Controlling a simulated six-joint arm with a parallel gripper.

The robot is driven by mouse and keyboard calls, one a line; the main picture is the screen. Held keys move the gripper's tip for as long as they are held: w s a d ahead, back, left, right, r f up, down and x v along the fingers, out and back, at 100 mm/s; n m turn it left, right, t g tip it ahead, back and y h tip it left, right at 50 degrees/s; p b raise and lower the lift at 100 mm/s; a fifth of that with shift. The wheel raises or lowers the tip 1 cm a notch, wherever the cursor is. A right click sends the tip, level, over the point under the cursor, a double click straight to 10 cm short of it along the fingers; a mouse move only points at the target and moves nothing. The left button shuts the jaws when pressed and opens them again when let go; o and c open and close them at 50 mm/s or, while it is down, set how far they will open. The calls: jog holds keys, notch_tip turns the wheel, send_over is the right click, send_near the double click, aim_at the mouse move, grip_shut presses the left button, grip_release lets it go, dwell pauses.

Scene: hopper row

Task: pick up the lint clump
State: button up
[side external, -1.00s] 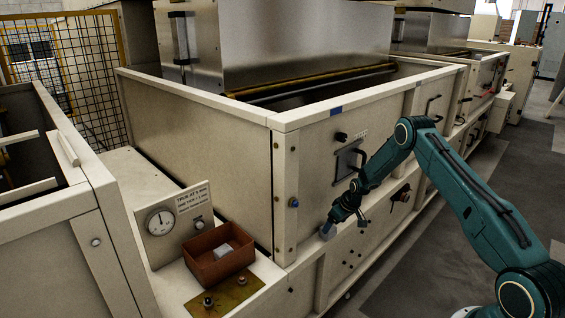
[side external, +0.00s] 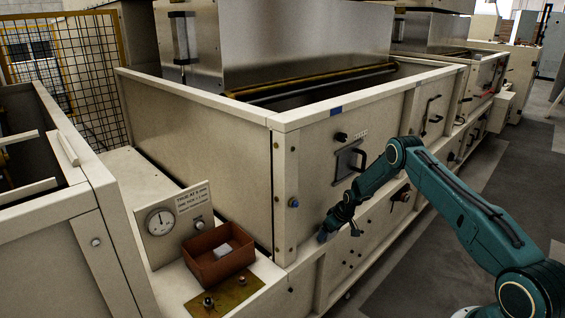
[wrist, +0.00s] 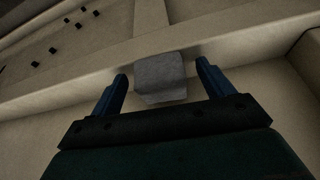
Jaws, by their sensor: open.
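The lint clump (wrist: 160,76) is a grey, blocky lump resting on a narrow pale ledge of the machine, seen in the wrist view. My gripper (wrist: 160,80) is open, with its two blue fingers on either side of the clump's near part. A gap shows between each finger and the clump. In the side view my gripper (side external: 325,234) is low at the machine's front, close to the ledge. The clump cannot be made out there, as the gripper covers that spot.
A brown open box (side external: 219,262) with a pale block inside stands left of my gripper, beside a round gauge (side external: 160,222) and a brass plate (side external: 224,294). The machine's front panel (side external: 312,190) rises close behind the gripper, with handles and knobs on it.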

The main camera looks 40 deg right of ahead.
dwell(0.5)
jog(key=c, duration=1.1)
jog(key=shift+o, duration=0.2)
jog(key=shift+s+r, duration=0.1)
jog(key=shift+r, duration=0.7)
notch_tip(320, 180, up, 5)
jog(key=shift+r, duration=0.2)
jog(key=s, duration=1.9)
jog(key=shift+s, duration=0.35)
